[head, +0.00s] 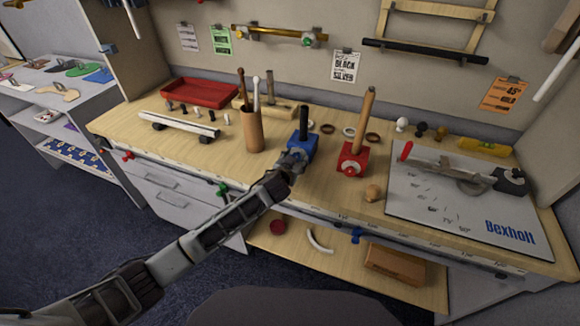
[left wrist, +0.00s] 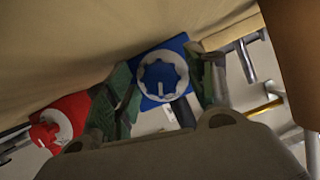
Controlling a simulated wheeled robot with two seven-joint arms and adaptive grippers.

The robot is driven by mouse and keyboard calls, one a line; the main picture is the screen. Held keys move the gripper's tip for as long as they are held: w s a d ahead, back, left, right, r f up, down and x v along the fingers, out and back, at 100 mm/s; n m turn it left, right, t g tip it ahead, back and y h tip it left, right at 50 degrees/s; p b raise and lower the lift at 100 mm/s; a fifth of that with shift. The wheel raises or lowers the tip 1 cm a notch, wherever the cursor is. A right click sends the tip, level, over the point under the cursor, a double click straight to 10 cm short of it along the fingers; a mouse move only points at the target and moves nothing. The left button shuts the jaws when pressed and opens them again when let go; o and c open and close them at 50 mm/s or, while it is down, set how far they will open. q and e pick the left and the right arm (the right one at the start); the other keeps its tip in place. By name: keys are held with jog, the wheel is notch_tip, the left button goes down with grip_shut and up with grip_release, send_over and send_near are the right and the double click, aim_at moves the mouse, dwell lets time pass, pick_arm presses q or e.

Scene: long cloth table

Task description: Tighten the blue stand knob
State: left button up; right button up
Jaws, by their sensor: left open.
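My left gripper (head: 290,162) is at the front of the blue stand and hides the knob in the head view. Its fingers (left wrist: 166,95) are open, one on each side of the knob; I cannot tell whether they touch it. My right gripper is not in view.
A brown cup (head: 252,132) with sticks stands close left of the blue stand. The red stand has a tall wooden post. Rings lie behind the stands.

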pick_arm(q)
jog(key=v, duration=1.1)
jog(key=shift+s, duration=0.35)
jog(key=shift+s+a+r, duration=0.1)
jog(key=shift+s+r, duration=0.05)
dwell(0.6)
